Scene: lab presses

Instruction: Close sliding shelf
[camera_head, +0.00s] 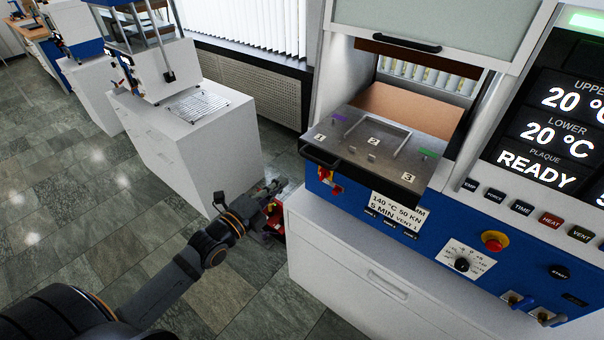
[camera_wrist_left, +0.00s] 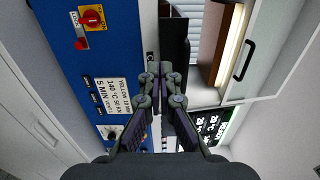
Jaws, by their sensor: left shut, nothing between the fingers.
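The sliding shelf (camera_head: 345,148) is a grey metal plate marked 1, 2 and 3, pulled out from the press opening above the blue front panel. A black bar handle (camera_head: 318,157) runs along its front edge at the left. My left gripper (camera_head: 274,190) is in front of the press, to the left of and lower in the picture than the handle, apart from it. In the left wrist view the gripper (camera_wrist_left: 160,73) has its fingers together and empty, with a dark edge-on part, likely the shelf (camera_wrist_left: 175,40), beyond the fingertips. My right gripper is not in view.
The raised door (camera_head: 430,30) with a black handle hangs above the opening. The blue control panel (camera_head: 365,205) has a red switch, knobs and an emergency button. The tiled floor there is free.

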